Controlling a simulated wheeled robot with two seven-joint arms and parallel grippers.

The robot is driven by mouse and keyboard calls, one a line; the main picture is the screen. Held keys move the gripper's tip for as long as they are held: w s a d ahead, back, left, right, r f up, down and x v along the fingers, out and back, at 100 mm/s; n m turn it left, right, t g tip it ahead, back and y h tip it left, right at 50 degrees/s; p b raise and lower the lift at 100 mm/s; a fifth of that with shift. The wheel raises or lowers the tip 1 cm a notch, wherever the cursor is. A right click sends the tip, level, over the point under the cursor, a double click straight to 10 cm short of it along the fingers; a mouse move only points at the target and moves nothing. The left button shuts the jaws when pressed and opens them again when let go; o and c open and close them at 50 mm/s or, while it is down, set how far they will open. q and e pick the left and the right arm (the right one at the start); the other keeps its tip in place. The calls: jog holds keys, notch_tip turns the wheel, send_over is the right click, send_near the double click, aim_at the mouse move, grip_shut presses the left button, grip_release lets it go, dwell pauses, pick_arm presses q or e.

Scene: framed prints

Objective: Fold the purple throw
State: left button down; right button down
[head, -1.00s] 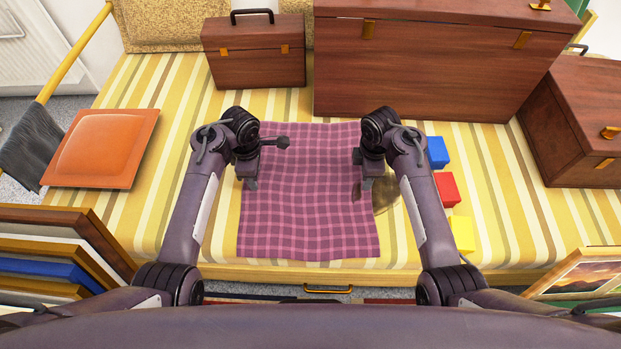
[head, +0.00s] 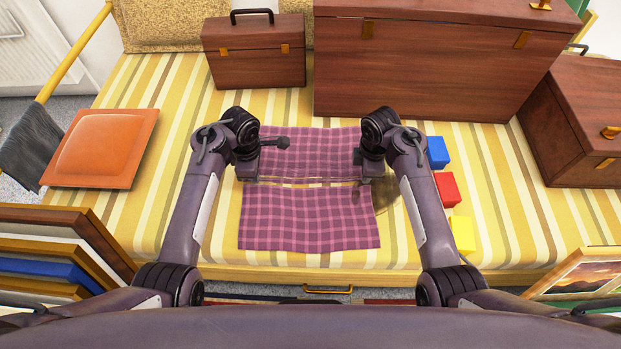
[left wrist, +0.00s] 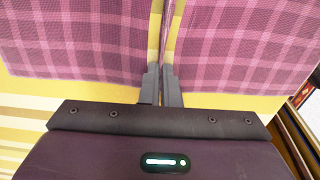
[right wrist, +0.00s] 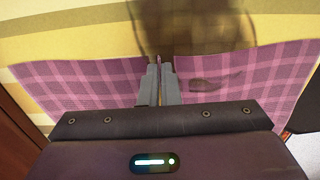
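The purple checked throw (head: 310,222) lies on the striped bench cover. It shows as a near piece and a far piece, with a narrow band of yellow stripes and a thin line between them. My left gripper (head: 249,180) is at the left end of this band. In the left wrist view its fingers (left wrist: 162,75) are nearly together on a thin pink strip. My right gripper (head: 364,180) is at the right end. In the right wrist view its fingers (right wrist: 160,68) are also close together on a thin edge of the throw.
Blue (head: 438,152), red (head: 447,189) and yellow (head: 462,235) blocks stand right of my right arm. Brown cases (head: 255,55) line the back. An orange cushion (head: 103,148) lies left. A brown see-through patch (head: 394,195) lies beside my right gripper.

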dwell(0.4)
